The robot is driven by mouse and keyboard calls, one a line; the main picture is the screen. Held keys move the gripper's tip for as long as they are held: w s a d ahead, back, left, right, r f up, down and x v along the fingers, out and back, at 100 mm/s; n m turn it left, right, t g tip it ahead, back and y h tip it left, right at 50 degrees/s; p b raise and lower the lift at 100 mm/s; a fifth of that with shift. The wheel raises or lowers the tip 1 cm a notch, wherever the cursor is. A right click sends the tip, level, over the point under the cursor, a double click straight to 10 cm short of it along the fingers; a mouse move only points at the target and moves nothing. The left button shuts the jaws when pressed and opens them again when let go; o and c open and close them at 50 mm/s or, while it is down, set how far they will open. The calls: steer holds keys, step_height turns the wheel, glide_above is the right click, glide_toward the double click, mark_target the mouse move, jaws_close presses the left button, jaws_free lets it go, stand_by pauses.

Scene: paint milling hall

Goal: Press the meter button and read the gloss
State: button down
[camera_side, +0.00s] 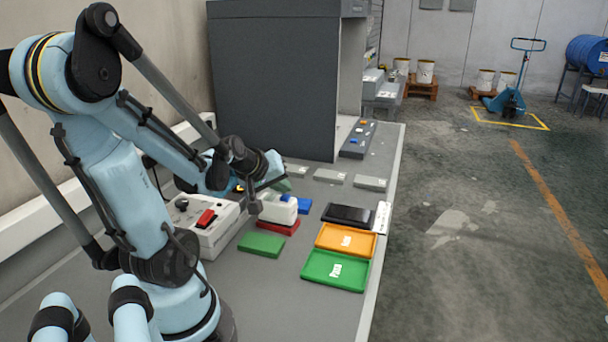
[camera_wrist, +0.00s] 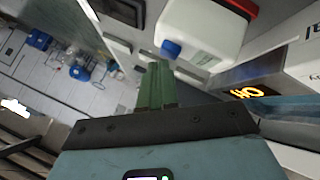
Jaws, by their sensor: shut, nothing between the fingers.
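The gloss meter (camera_side: 276,209) is a white block on a red panel (camera_side: 290,229) in the side view. In the wrist view the white meter (camera_wrist: 205,30) shows a blue button (camera_wrist: 171,48) on its near side. My gripper (camera_side: 283,185) is above the meter, its green fingers shut and empty. In the wrist view the closed fingertips (camera_wrist: 157,66) are beside the blue button; I cannot tell whether they touch it. An amber display (camera_wrist: 248,92) is lit on a white unit at right, its digits tilted and partly cut off, so I cannot read them surely.
A white box (camera_side: 202,228) with a red switch stands left of the meter. A green panel (camera_side: 262,244) and a blue panel (camera_side: 304,205) lie near it. Green (camera_side: 310,282), orange (camera_side: 330,249) and black (camera_side: 347,215) trays line the right edge. A dark grey cabinet (camera_side: 270,80) stands behind.

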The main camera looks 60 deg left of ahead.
mark_target(282, 197)
steer(key=shift+f, duration=0.4)
stand_by(0.4)
steer(key=shift+r, duration=0.9)
steer(key=shift+r, duration=2.5)
steer(key=w+d+f+m+g+h, duration=0.1)
steer(key=d+m+h, duration=0.3)
steer(key=d+m, duration=1)
steer(key=w+d+f, duration=0.1)
steer(key=d, duration=0.7)
steer(key=shift+w+d, duration=0.2)
steer(key=shift+d, duration=0.15)
